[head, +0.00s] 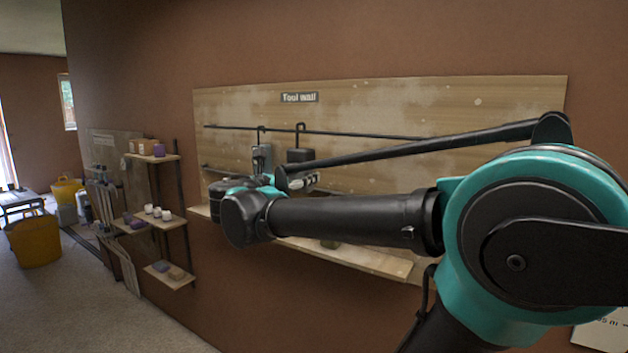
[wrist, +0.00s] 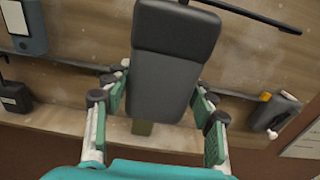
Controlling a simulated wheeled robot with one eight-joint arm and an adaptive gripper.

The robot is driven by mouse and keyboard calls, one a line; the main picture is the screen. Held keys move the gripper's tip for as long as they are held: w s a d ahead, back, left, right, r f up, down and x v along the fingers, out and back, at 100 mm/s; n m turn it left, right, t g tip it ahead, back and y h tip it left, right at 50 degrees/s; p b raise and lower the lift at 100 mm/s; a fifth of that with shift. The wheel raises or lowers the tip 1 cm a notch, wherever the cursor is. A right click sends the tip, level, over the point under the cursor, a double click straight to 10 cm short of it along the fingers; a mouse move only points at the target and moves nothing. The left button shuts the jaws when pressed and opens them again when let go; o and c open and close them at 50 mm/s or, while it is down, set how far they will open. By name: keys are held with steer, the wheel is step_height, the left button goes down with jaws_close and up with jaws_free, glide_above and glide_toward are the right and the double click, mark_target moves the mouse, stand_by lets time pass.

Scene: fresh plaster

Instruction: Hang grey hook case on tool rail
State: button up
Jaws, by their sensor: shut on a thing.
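The grey hook case (wrist: 172,72), dark grey with a blacker top, is upright between the teal-padded fingers of my gripper (wrist: 160,95) in the wrist view. In the head view the case (head: 300,156) shows just above my gripper (head: 297,182), which hides its lower part. Its black hook stands up at the tool rail (head: 355,135). I cannot tell whether the hook is over the rail or just in front of it. In the wrist view the rail (wrist: 255,16) passes near the case's top, and most of the hook is cut off.
A lighter grey case (head: 262,158) hangs on the rail just left of the held one. A lower bar and wooden shelf (head: 350,258) run below. In the wrist view a grey device with an orange part (wrist: 277,112) is at right. Small shelves (head: 158,222) stand further left.

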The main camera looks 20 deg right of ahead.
steer(key=shift+s+a+r, duration=0.1)
steer(key=shift+a+r, duration=0.1)
steer(key=shift+d, duration=0.1)
steer(key=shift+x, duration=8)
steer(key=shift+f, duration=1.2)
steer(key=o, duration=1.4)
steer(key=shift+a, duration=0.25)
